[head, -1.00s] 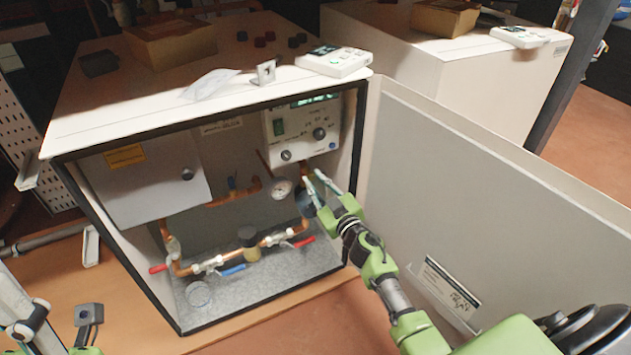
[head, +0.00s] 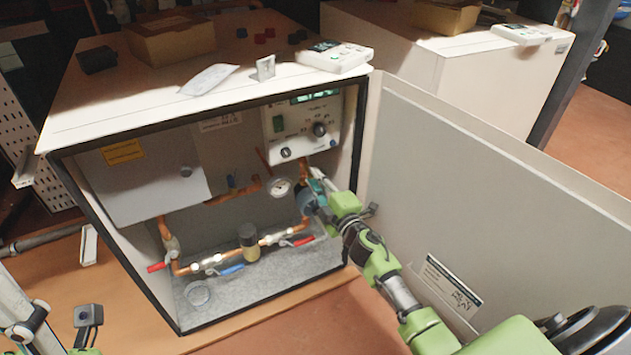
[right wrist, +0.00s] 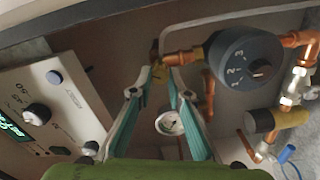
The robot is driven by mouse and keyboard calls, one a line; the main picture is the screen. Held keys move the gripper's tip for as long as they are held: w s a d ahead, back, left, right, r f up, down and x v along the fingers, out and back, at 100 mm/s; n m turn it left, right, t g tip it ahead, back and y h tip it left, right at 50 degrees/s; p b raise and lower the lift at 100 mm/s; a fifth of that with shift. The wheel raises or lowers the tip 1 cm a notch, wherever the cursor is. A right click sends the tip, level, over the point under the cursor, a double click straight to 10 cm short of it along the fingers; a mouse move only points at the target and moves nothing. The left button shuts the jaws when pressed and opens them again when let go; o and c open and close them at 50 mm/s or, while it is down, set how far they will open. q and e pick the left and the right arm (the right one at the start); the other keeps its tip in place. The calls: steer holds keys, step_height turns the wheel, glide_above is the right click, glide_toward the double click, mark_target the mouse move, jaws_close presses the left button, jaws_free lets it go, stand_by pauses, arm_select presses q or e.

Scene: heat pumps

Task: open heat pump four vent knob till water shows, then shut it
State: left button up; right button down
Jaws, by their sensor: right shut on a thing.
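The heat pump is an open white cabinet with copper pipes (head: 235,194) inside. In the right wrist view a small brass vent knob (right wrist: 160,70) sits on the copper pipe, between my fingertips. My right gripper (right wrist: 160,80) is shut on this knob; it also shows in the head view (head: 318,186), reaching in at the cabinet's right side. There its fingers hide the knob. I see no water at the knob. My left gripper is only partly in the head view, at the lower left corner, and its jaws are unclear.
A dark round pump with a numbered dial (right wrist: 245,60) and a gauge (right wrist: 170,123) are close to my right fingers. A control panel (head: 300,126) is above. The open door (head: 480,200) stands right of my arm.

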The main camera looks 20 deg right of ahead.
steer(key=n+b, duration=0.1)
steer(key=n, duration=0.4)
steer(key=shift+n, duration=0.4)
steer(key=shift+f, duration=0.1)
stand_by(0.3)
steer(key=c, duration=1.9)
jaws_free()
steer(key=s, duration=1.2)
steer(key=shift+d, duration=0.15)
